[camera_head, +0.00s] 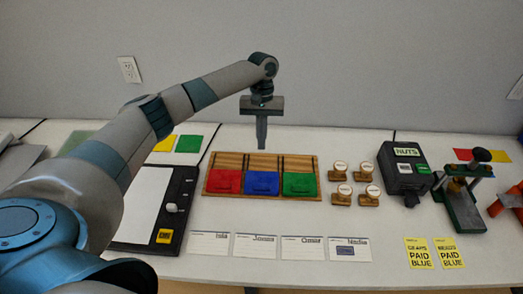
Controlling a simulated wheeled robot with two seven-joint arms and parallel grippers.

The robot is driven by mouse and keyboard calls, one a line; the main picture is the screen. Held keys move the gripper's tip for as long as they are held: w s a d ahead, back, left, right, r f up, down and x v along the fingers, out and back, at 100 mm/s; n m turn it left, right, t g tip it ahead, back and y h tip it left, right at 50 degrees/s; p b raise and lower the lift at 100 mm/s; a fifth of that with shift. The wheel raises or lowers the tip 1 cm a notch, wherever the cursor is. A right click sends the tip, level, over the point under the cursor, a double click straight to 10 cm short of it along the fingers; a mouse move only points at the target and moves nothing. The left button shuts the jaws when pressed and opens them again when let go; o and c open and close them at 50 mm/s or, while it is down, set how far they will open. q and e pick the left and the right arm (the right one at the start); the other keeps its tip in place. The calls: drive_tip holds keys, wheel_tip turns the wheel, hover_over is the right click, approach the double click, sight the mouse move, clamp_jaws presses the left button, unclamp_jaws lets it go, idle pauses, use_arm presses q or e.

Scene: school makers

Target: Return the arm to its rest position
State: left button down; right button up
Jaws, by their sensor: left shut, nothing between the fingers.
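My left arm comes in from the left and reaches over the table. Its gripper (261,143) points down in front of the back wall, above the back edge of the wooden tray (212,190). The fingers are together and hold nothing. The tray holds a red pad (224,181), a blue pad (262,183) and a green pad (299,184) side by side. My right gripper does not show.
Several wooden stamps (341,194) stand right of the tray. A dark box labelled NUTS (404,172) and a green-based press (463,208) are further right. Name cards (255,246) lie in front. A black-framed board (178,215) lies left, partly behind my arm.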

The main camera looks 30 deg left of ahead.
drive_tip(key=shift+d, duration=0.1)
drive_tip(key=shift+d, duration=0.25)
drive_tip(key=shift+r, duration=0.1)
